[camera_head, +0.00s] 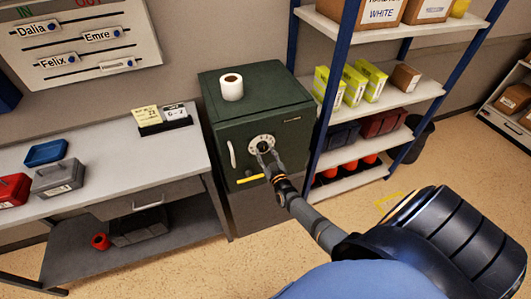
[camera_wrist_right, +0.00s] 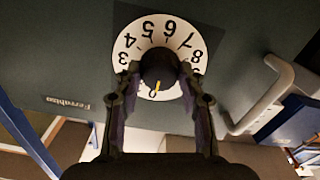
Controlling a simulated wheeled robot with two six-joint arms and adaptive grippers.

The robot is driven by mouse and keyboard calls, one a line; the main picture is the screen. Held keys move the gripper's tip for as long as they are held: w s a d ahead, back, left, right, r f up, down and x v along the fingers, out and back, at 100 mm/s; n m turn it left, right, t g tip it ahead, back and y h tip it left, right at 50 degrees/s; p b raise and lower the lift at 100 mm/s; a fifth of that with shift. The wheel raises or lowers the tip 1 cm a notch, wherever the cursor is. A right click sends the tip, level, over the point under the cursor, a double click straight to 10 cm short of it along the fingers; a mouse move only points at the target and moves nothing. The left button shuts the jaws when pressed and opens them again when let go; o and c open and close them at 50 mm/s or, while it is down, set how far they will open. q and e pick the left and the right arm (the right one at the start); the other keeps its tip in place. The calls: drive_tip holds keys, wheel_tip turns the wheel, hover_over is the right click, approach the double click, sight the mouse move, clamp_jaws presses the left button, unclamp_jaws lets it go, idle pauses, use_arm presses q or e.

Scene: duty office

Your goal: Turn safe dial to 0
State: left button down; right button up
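The dark green safe (camera_head: 262,98) stands between the workbench and the blue shelf. Its door carries a round white dial (camera_head: 262,141) with a black knob. In the right wrist view the dial (camera_wrist_right: 128,48) appears upside down, with digits 3 to 8 readable along its upper arc. A yellow mark (camera_wrist_right: 155,88) on the knob (camera_wrist_right: 159,66) points down and slightly left; the digits there cannot be read. My right gripper (camera_head: 266,156) is at the dial, and its two fingers (camera_wrist_right: 159,76) sit either side of the knob, seemingly pressed on it. My left gripper is out of view.
A door handle (camera_head: 232,155) is beside the dial and shows in the wrist view (camera_wrist_right: 262,98). A paper roll (camera_head: 232,87) stands on the safe. The workbench (camera_head: 110,167) is left, the shelf (camera_head: 400,92) right. Open floor (camera_head: 190,270) lies in front.

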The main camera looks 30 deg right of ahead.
drive_tip(key=o, duration=0.4)
drive_tip(key=v, duration=1.2)
drive_tip(key=s+a+f+g+y+b, duration=0.1)
drive_tip(key=s+f+g, duration=0.3)
drive_tip(key=f, duration=0.5)
drive_tip(key=s+a+f+n+g+y, duration=0.1)
drive_tip(key=s+f, duration=0.4)
drive_tip(key=f, duration=0.4)
drive_tip(key=s+a+f+g+y+b, duration=0.1)
drive_tip(key=s+f+g, duration=0.3)
drive_tip(key=f, duration=0.5)
drive_tip(key=s+a+f+g, duration=0.1)
drive_tip(key=s+f, duration=0.3)
drive_tip(key=s, duration=0.4)
drive_tip(key=s+a+f+g+b, duration=0.1)
drive_tip(key=s+f+g, duration=0.2)
drive_tip(key=s, duration=0.5)
drive_tip(key=s+a+f+g, duration=0.1)
drive_tip(key=s+f+g, duration=0.2)
drive_tip(key=s+f, duration=0.3)
drive_tip(key=shift+s+y, duration=0.3)
drive_tip(key=shift+s, duration=0.9)
